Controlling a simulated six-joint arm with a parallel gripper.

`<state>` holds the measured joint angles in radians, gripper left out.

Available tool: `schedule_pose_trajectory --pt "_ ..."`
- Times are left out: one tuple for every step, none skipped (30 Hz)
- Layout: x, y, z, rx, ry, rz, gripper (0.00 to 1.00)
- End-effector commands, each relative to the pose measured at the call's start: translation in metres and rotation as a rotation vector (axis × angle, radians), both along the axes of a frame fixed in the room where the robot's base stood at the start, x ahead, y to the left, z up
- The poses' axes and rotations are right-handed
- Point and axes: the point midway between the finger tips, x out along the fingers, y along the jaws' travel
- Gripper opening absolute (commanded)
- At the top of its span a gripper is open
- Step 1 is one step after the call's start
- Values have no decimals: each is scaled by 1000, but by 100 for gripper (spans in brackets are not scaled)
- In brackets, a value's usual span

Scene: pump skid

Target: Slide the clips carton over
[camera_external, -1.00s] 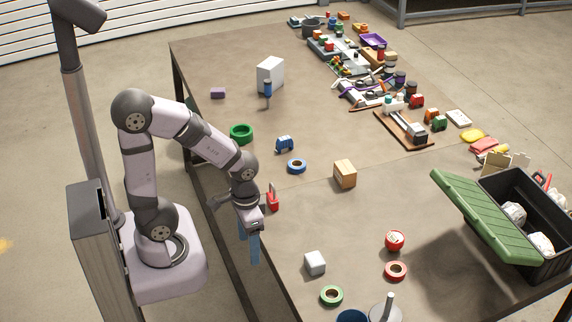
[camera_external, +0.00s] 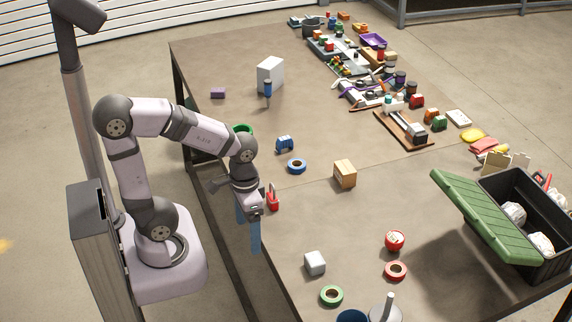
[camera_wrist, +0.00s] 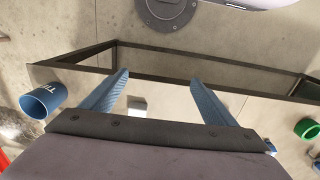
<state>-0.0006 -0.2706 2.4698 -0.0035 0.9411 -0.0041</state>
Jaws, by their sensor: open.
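A small brown cardboard carton (camera_external: 345,174) sits upright on the middle of the table. It looks like the clips carton, but I cannot read any label. My gripper (camera_external: 248,232) hangs at the table's near left edge, well left of the carton and apart from it. Its two blue fingers point down and are spread with nothing between them. In the wrist view my gripper (camera_wrist: 159,78) is open over the table edge and floor. The carton cannot be made out in the wrist view.
A red-handled tool (camera_external: 272,198) lies close right of my gripper. A blue tape roll (camera_external: 297,166) is left of the carton. A white cube (camera_external: 315,263) and a green tape roll (camera_external: 331,296) lie nearer. A black bin (camera_external: 530,255) with green lid stands right.

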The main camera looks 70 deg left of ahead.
Motion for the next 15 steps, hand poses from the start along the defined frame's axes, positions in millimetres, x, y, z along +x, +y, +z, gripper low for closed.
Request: schedule_pose_trajectory --pt "5 -3 -4 -28 0 52 80" --pt "8 -6 -5 -46 0 83 80" --pt "13 -9 -6 -71 -1 127 80" --pt "17 -12 -6 -90 -2 162 80" --pt "21 -14 -7 -109 -4 195 80" --pt "27 -18 -8 -138 -6 246 80" --pt "32 -20 -8 -159 -7 285 80" --pt "38 -22 -8 -183 -9 328 80" --pt "45 -26 -9 -216 -10 389 80" --pt "53 -28 -9 -245 -12 440 80" --pt "60 -30 -10 -273 -13 492 80" --pt "72 -32 -10 -317 -16 572 80" --pt "81 -33 -10 -349 -17 632 80" --pt "91 -34 -10 -384 -19 699 80" --pt "106 -34 -9 -433 -20 788 80"
